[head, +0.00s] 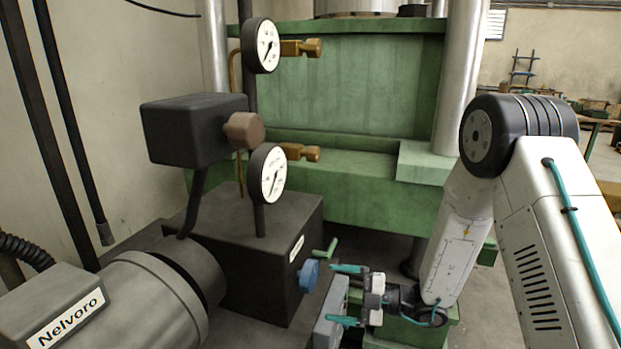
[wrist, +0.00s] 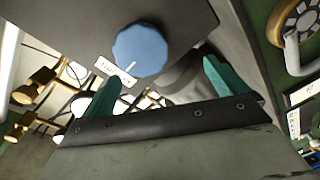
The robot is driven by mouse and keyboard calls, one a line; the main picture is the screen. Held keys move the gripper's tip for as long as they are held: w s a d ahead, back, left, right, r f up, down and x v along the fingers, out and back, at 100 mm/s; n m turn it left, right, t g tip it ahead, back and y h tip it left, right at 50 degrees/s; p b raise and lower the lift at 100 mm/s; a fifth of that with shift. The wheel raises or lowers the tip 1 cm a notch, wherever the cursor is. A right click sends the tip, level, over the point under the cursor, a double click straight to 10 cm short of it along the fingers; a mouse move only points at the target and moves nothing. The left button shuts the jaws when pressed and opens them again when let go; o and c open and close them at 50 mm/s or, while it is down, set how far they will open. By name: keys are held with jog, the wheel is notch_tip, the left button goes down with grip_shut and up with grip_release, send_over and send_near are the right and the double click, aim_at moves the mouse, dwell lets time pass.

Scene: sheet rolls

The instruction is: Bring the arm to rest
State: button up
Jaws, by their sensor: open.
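My gripper (head: 345,294) is in the lower middle of the head view, with its two teal fingers spread apart and pointing left. Nothing is between the fingers. In the wrist view my gripper (wrist: 162,75) shows the same wide gap. A blue round knob (head: 309,276) is on the side of a dark block, just left of the fingertips and apart from them in the head view. In the wrist view the blue knob (wrist: 139,50) appears beyond the fingers, towards the left one. My arm is bent, with its elbow high at the right.
The dark block (head: 250,270) carries two round gauges (head: 266,46) (head: 268,174) above it. A grey motor (head: 135,305) labelled "Nelvoro" stands at lower left. A green press (head: 350,85) with brass fittings (head: 300,48) fills the back.

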jog(key=s+d+r+n+g+h, duration=0.25)
jog(key=s+r+n+g, duration=0.25)
jog(key=s+n, duration=0.65)
jog(key=s+d+r+n+g+h, duration=0.1)
jog(key=s+r+n+g+h, duration=0.5)
jog(key=n, duration=1.1)
jog(key=s+d+r+n+t+h, duration=0.7)
jog(key=s+d+r+n, duration=0.4)
jog(key=s+d+n, duration=0.2)
jog(key=d+n+h, duration=0.1)
jog(key=d+n, duration=0.1)
jog(key=n, duration=0.1)
jog(key=shift+s+r+n+t, duration=0.15)
jog(key=shift+r+n+t, duration=0.15)
jog(key=shift+r+n, duration=0.05)
jog(key=shift+d, duration=0.1)
